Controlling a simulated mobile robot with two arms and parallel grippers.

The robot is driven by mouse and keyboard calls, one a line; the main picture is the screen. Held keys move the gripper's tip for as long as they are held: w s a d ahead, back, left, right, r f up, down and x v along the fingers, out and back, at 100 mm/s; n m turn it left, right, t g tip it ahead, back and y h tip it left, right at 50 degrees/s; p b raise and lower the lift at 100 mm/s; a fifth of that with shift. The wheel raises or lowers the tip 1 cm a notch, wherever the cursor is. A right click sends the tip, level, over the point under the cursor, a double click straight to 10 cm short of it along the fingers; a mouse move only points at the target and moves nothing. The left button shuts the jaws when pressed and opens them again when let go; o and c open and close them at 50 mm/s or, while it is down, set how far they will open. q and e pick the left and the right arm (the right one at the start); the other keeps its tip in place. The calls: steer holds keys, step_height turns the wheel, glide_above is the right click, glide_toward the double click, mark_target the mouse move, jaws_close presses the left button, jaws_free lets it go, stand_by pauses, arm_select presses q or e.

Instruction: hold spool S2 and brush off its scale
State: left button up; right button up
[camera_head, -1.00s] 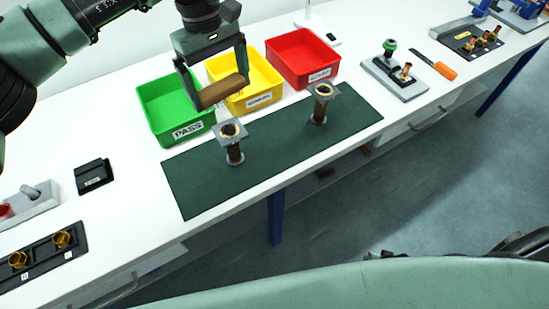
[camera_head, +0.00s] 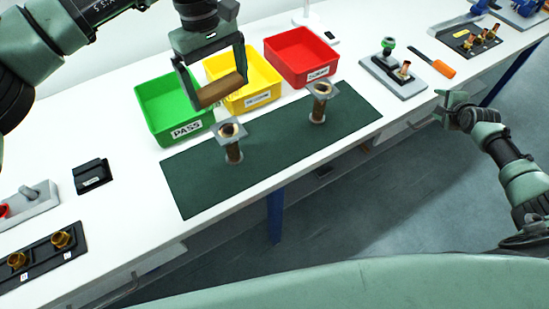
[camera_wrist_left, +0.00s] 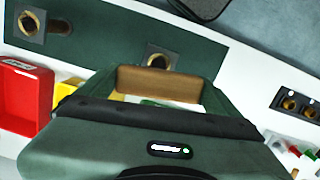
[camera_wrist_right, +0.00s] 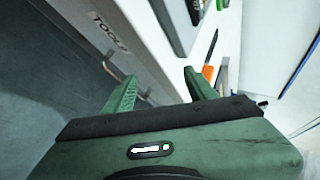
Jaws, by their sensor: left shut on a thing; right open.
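Two spools with square grey flanges and brassy bores stand upright on the dark green mat (camera_head: 275,150), a left one (camera_head: 233,150) and a right one (camera_head: 318,108). I see no label telling which is S2. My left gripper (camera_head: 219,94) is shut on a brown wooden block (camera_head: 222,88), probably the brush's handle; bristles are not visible. It is held above the left spool's far side, by the bins. The left wrist view shows the block (camera_wrist_left: 158,83) between the fingers. My right gripper (camera_head: 445,108) is open and empty off the bench's front edge, far from both spools.
Green (camera_head: 150,105), yellow (camera_head: 268,83) and red (camera_head: 310,45) bins stand behind the mat. A grey fixture (camera_head: 410,86) and an orange-handled tool (camera_head: 444,70) lie to the right. A black rack with brass parts (camera_head: 40,262) is front left. Mat space between the spools is clear.

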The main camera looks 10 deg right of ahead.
steer(key=w+r+m+t, duration=0.1)
steer(key=w+r+t, duration=0.15)
steer(key=r, duration=1.05)
steer(key=w+r+t, duration=0.2)
steer(key=w+r, duration=0.1)
steer(key=r, duration=0.9)
steer(key=w+r+m+t, duration=0.1)
steer(key=w+r+t, duration=0.1)
steer(key=r, duration=1.1)
arm_select(q)
steer(key=shift+s, duration=0.1)
arm_select(e)
steer(key=w+a+f+y, duration=0.25)
steer(key=a+f, duration=0.25)
steer(key=a, duration=0.3)
steer(key=w+a+f+y, duration=0.1)
steer(key=a+f+y, duration=0.2)
steer(key=a+f, duration=0.35)
steer(key=m+g+y, duration=0.3)
steer(key=g+y, duration=0.3)
steer(key=y, duration=0.7)
glide_toward(237, 146)
steer(key=shift+h, duration=0.25)
steer(key=x, duration=1.1)
steer(key=shift+w+a+r, duration=0.1)
steer(key=shift+a+r, duration=0.1)
steer(key=shift+a, duration=0.05)
